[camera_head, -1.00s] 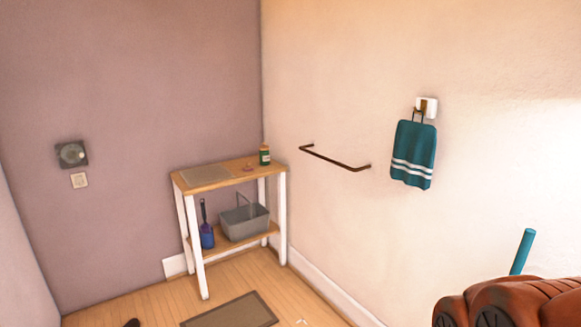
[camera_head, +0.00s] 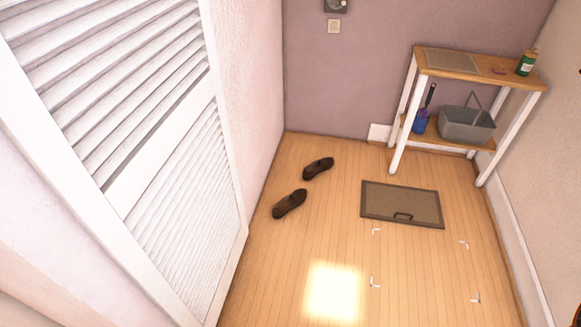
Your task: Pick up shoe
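Two dark brown shoes lie on the wooden floor left of the middle of the head view. The nearer shoe (camera_head: 290,204) lies at a slant, close to the left wall. The farther shoe (camera_head: 318,168) lies a little behind it and to the right, apart from it. Both are in plain sight with nothing over them. My gripper is not in this view.
A white louvred door (camera_head: 150,150) stands at the left. A brown mat (camera_head: 385,216) lies right of the shoes. A white-legged shelf table (camera_head: 452,66) with a grey basket (camera_head: 466,125) stands at the back right. The wooden floor (camera_head: 260,285) in front is clear.

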